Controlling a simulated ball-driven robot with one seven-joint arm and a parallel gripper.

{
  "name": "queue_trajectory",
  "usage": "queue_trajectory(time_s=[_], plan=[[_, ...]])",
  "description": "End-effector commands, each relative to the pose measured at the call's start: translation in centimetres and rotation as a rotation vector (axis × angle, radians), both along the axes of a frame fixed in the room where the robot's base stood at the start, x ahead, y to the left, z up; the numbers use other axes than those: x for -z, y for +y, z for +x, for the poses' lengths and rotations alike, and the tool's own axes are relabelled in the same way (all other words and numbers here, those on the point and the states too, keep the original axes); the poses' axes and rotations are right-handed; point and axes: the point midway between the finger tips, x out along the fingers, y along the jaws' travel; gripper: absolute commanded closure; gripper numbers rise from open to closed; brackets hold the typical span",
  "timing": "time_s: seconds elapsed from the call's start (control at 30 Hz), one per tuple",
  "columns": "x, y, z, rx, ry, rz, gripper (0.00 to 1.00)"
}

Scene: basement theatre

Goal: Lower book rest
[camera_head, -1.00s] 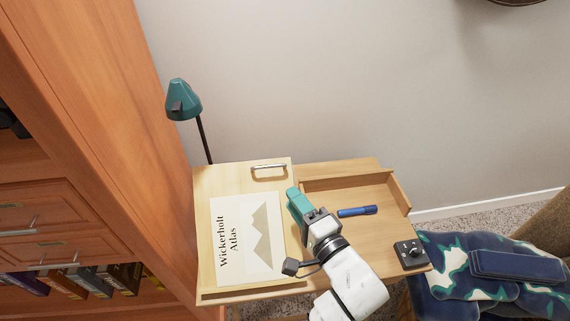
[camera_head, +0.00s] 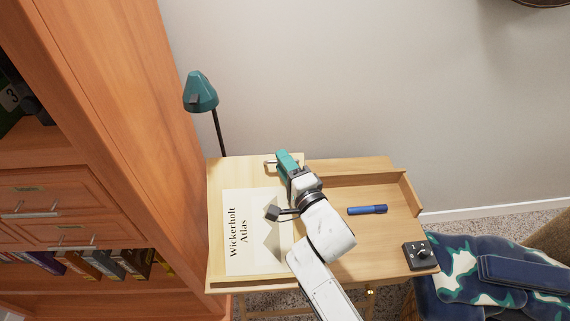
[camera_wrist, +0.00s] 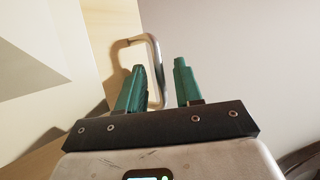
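The book rest (camera_head: 236,172) is a pale wooden panel on the left of the desk, with a ledge along its front edge. A white atlas (camera_head: 240,236) titled "Wickerholt Atlas" lies on it, partly covered by my arm. A metal handle (camera_head: 269,163) sits near the panel's top edge, partly hidden by my gripper (camera_head: 284,155). I cannot tell whether the left finger touches the handle.
A teal lamp (camera_head: 200,92) stands behind the panel's left corner. A blue marker (camera_head: 367,210) lies in the desk's right section (camera_head: 350,188). A black knob box (camera_head: 419,254) is at the right front. A wooden bookcase (camera_head: 110,120) stands left; a patterned seat (camera_head: 480,262) is right.

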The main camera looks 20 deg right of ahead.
Motion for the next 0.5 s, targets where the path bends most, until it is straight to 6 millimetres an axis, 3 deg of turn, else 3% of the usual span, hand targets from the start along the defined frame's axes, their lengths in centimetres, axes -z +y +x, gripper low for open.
queue_trajectory(time_s=[0.17, 0.5], plan=[[0.02, -0.01, -0.02, 0.0, 0.0, 0.0, 0.65], [0.04, -0.01, -0.04, 0.0, 0.001, -0.001, 0.98]])
